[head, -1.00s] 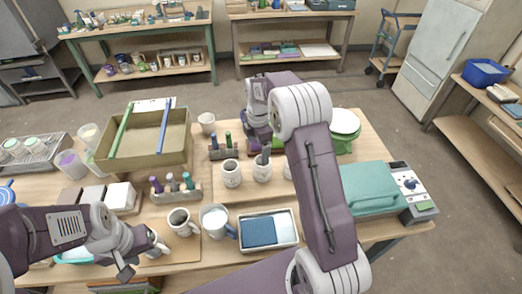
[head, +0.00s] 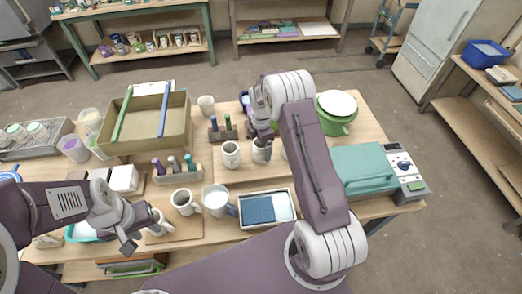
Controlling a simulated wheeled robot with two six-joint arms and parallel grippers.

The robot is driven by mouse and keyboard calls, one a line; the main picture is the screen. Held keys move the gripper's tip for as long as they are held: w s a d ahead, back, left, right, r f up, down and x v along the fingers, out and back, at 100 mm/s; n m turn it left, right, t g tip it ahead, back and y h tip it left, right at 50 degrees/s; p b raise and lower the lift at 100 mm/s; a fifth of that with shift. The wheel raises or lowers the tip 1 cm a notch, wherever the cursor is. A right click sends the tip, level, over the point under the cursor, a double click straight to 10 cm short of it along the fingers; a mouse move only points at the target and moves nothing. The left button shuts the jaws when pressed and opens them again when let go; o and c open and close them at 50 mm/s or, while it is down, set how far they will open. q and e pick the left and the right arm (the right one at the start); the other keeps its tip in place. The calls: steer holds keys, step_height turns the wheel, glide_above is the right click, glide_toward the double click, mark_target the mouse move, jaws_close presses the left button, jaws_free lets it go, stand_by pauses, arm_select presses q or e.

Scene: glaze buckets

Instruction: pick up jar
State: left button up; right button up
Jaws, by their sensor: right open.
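Three pale speckled jars stand in a row on the table. The left jar (head: 231,155) is in full view. The middle jar (head: 262,153) stands directly under my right gripper (head: 264,138), which points down and is open at its rim. Whether the fingers straddle the rim or touch it is too small to tell. The third jar (head: 284,151) is mostly hidden by my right arm. My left gripper (head: 140,232) is low at the left, beside a white mug (head: 160,224); its fingers are not clear enough to read.
A mug (head: 185,202), a white pitcher (head: 216,199) and a tray with a blue pad (head: 259,208) stand in front of the jars. A bottle rack (head: 223,132) is behind. A green bucket (head: 336,118) and teal machine (head: 362,168) are to the right.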

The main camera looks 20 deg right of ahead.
steer(key=shift+f, duration=0.65)
steer(key=shift+w+d+f, duration=0.1)
steer(key=shift+w+f, duration=0.1)
steer(key=shift+f, duration=0.15)
steer(key=shift+s+r, duration=0.15)
steer(key=c, duration=1.8)
steer(key=shift+r, duration=0.1)
